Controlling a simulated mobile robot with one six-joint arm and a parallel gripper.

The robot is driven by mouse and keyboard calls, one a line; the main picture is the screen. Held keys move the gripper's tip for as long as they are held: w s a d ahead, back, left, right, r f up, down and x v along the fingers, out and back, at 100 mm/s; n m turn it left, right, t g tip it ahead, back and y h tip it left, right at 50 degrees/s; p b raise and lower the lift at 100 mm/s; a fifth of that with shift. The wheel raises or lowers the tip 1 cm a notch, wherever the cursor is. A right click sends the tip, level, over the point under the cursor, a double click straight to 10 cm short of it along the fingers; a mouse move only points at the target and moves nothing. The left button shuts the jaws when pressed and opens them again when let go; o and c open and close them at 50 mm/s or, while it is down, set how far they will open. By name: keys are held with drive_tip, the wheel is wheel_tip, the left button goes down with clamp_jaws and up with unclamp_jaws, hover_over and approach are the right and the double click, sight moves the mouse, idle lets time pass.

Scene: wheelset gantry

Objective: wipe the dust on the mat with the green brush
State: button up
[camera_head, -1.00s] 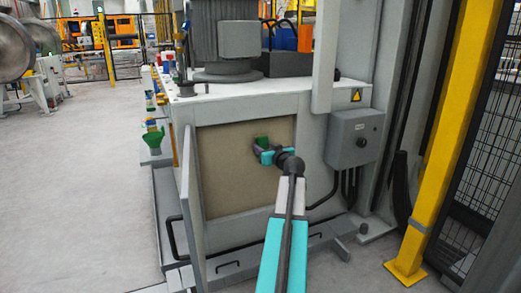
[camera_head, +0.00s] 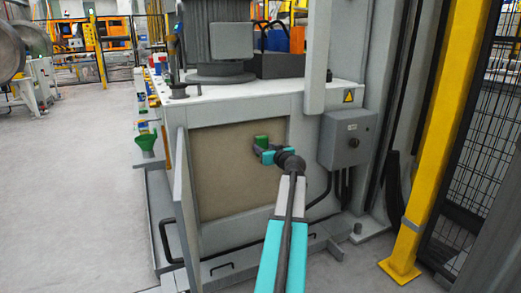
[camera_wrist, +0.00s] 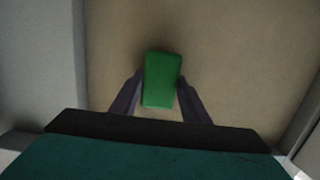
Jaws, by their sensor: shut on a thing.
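The mat (camera_head: 228,185) is a tan upright panel framed in the front of the grey machine cabinet. It fills most of the wrist view (camera_wrist: 225,50). My gripper (camera_head: 262,148) is in front of the mat's upper right part. It is shut on the green brush (camera_head: 261,141), a green block that shows between the two dark fingers in the wrist view (camera_wrist: 162,80). I cannot tell whether the brush touches the mat. The brush's far side is hidden. No distinct dust patch can be made out on the mat.
An open cabinet door (camera_head: 187,215) stands at the mat's left edge. A grey switch box (camera_head: 347,138) is to the right. A yellow post (camera_head: 425,150) and black mesh fence stand further right. A green funnel (camera_head: 147,144) is at the cabinet's left side. The floor at left is clear.

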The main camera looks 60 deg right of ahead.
drive_tip(key=shift+s+d, duration=0.4)
drive_tip(key=shift+d, duration=0.05)
drive_tip(key=shift+s+a, duration=0.1)
drive_tip(key=shift+f+v, duration=0.2)
drive_tip(key=shift+v, duration=1.25)
drive_tip(key=shift+f+v, duration=0.15)
drive_tip(key=shift+v, duration=1.25)
drive_tip(key=shift+s, duration=0.1)
drive_tip(key=shift+v, duration=1.45)
drive_tip(key=shift+f, duration=0.1)
wheel_tip(320, 180, up, 7)
drive_tip(key=p, duration=0.7)
drive_tip(key=shift+p, duration=0.3)
drive_tip(key=shift+s, duration=0.1)
